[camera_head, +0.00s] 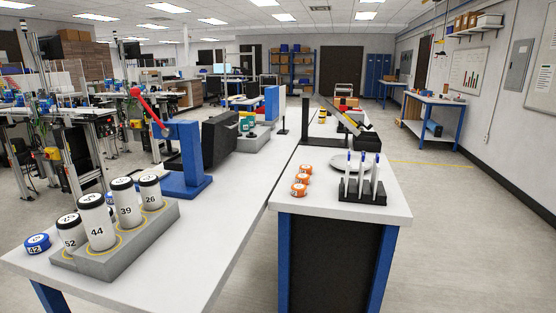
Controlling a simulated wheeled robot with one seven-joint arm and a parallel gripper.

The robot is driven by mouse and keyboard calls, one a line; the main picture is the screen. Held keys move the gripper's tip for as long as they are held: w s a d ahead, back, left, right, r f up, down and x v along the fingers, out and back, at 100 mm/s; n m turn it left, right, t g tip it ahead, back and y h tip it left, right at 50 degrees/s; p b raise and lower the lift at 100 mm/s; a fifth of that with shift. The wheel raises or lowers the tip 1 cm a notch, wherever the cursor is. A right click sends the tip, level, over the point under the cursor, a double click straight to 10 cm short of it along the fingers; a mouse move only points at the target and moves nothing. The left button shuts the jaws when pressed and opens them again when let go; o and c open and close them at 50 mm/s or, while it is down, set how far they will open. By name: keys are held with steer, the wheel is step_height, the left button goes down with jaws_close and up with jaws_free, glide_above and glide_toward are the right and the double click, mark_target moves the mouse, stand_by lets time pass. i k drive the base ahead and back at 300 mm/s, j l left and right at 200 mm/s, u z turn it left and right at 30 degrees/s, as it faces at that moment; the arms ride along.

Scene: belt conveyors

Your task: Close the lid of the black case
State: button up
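A bulky black block (220,139) also stands beside the blue stand with a red handle (184,160) on the left table. I cannot tell whether it is a case. My gripper does not show in this view.
A grey rack (110,258) of numbered white cylinders and a blue puck (37,243) stand at the near left. Orange pucks (299,190), a grey plate (350,160) and a black holder with white pens (361,192) occupy the right table. Open floor (470,240) lies at right.

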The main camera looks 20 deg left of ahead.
mark_target(219, 133)
steer(key=i+u, duration=0.4)
steer(key=i, duration=0.15)
steer(key=i+u, duration=0.4)
steer(key=i+l+u, duration=0.4)
steer(key=i, duration=0.2)
steer(key=k+l+u, duration=0.1)
steer(key=k+l, duration=0.15)
steer(key=l, duration=0.2)
steer(key=k+l+u, duration=0.15)
steer(key=k+l, duration=0.15)
steer(key=l, duration=0.15)
